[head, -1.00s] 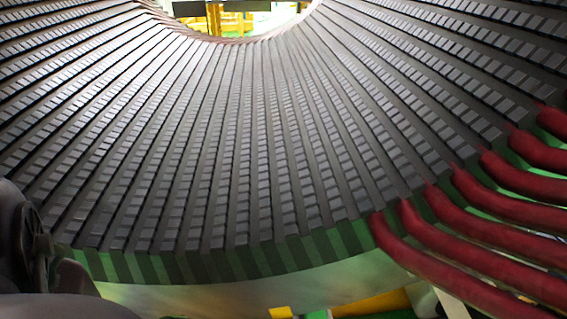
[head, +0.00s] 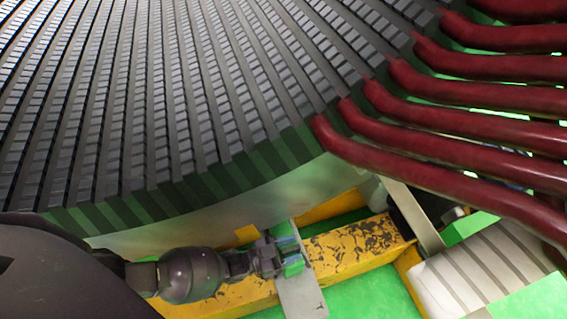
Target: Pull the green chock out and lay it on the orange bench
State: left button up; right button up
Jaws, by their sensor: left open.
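My left gripper (head: 276,257) reaches in from the lower left, with its fingers pointing right. It is open, and its fingers are close to a small green block, which looks like the green chock (head: 293,268). The chock lies at the fingertips, by a grey metal plate (head: 300,297); I cannot tell whether the fingers touch it. The fingers hide part of it. The orange bench is probably the worn yellow-orange beam (head: 352,250) that runs behind and to the right of the gripper. My right gripper is not in view.
The big dark slotted stator (head: 170,110) curves above, with a green-striped lower edge. Thick red coil ends (head: 450,150) stick out at the right. A white ribbed block (head: 470,280) stands lower right. Bright green floor (head: 375,292) shows below the beam.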

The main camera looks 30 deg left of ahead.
pick_arm(q)
grip_shut()
dwell(0.3)
jog(key=shift+d, duration=0.1)
